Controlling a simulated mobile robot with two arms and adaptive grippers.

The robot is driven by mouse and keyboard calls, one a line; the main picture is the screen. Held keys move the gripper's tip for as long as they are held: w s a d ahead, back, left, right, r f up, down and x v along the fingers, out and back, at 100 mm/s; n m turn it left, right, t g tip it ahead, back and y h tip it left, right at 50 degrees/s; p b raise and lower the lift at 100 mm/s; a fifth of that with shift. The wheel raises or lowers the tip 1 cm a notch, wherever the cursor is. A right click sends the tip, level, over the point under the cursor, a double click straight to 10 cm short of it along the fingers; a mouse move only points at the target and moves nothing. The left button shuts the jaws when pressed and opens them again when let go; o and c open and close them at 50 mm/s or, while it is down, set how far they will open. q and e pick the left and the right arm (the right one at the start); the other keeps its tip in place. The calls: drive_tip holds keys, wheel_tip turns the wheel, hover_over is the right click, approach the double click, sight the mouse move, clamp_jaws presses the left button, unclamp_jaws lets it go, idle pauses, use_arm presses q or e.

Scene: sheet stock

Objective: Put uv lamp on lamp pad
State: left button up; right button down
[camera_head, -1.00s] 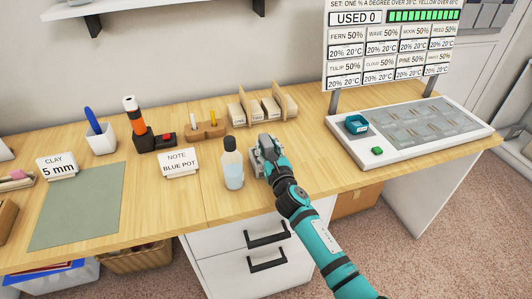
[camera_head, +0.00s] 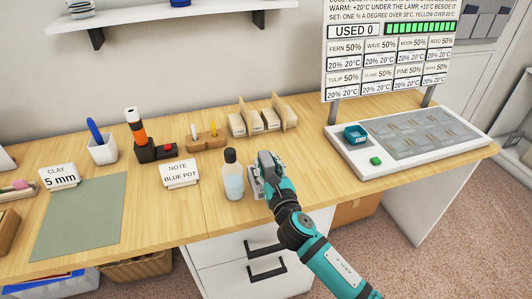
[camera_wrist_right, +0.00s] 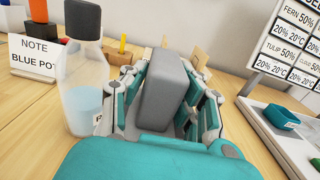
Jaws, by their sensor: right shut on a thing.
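My right gripper (camera_head: 263,172) is shut on a plain grey block with rounded edges, which stands between its fingers in the right wrist view (camera_wrist_right: 168,92). I cannot tell from its look whether this block is the uv lamp. The gripper is low over the table, just right of a clear bottle of pale blue liquid (camera_head: 232,178). No pad labelled as the lamp pad can be made out. A white console (camera_head: 345,150) with a glassy grey panel stands at the right, with a small teal open box (camera_head: 355,134) on its left part. My left gripper is out of view.
A NOTE BLUE POT card (camera_head: 180,173), wooden racks (camera_head: 262,118) and a green mat (camera_head: 82,213) lie around. Bare table lies between my right gripper and the console.

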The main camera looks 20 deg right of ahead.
drive_tip(key=s+d, duration=0.1)
drive_tip(key=s, duration=1.1)
drive_tip(key=s+d+r, duration=0.1)
drive_tip(key=s+d, duration=0.1)
drive_tip(key=s, duration=1)
drive_tip(key=shift+r+h, duration=0.25)
drive_tip(key=shift+h, duration=0.05)
drive_tip(key=shift+r, duration=0.15)
